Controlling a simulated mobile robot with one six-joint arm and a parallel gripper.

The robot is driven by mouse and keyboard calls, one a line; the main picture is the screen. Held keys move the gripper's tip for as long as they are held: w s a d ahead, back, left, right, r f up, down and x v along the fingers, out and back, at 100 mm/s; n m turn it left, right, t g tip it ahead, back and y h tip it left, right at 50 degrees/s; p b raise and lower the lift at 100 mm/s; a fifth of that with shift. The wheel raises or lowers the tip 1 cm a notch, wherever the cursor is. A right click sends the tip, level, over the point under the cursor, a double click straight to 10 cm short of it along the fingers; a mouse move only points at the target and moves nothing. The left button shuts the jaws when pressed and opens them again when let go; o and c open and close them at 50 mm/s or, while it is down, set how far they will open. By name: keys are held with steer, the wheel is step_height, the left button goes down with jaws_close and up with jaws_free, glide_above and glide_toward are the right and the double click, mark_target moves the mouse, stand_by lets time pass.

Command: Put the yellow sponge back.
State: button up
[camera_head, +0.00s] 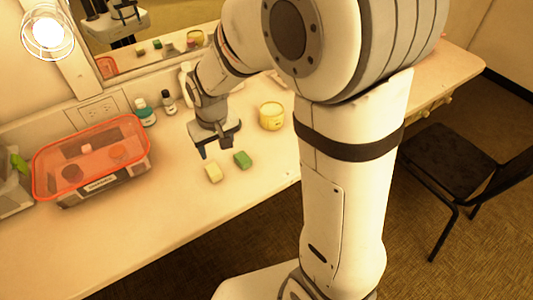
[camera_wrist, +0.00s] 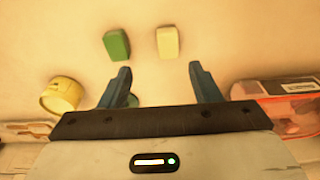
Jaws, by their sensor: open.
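The yellow sponge (camera_head: 213,172) is a small pale yellow block lying on the counter. It also shows in the wrist view (camera_wrist: 168,42), beyond my fingertips. A green block (camera_head: 242,160) lies beside it, just apart, on its right in the head view and on its left in the wrist view (camera_wrist: 117,45). My gripper (camera_head: 217,151) is open and empty, above the counter and close behind the two blocks. In the wrist view, the two dark fingers (camera_wrist: 158,68) are spread wide, and neither touches the yellow sponge.
A clear bin with a red rim (camera_head: 92,158) stands at the left with items inside. A yellow tub (camera_head: 271,117) stands right of my gripper. Small bottles (camera_head: 146,112) stand by the wall under a mirror (camera_head: 160,48). A dark chair (camera_head: 450,160) is at the right. The front counter is clear.

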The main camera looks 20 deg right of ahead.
steer(key=s+d+r+m, duration=0.1)
steer(key=s+d+r, duration=0.3)
steer(key=s+d, duration=0.2)
steer(key=s+d+r+m, duration=0.2)
steer(key=s+d+r, duration=0.3)
steer(key=s, duration=0.5)
steer(key=shift+d+t, duration=0.4)
steer(key=shift+d, duration=0.35)
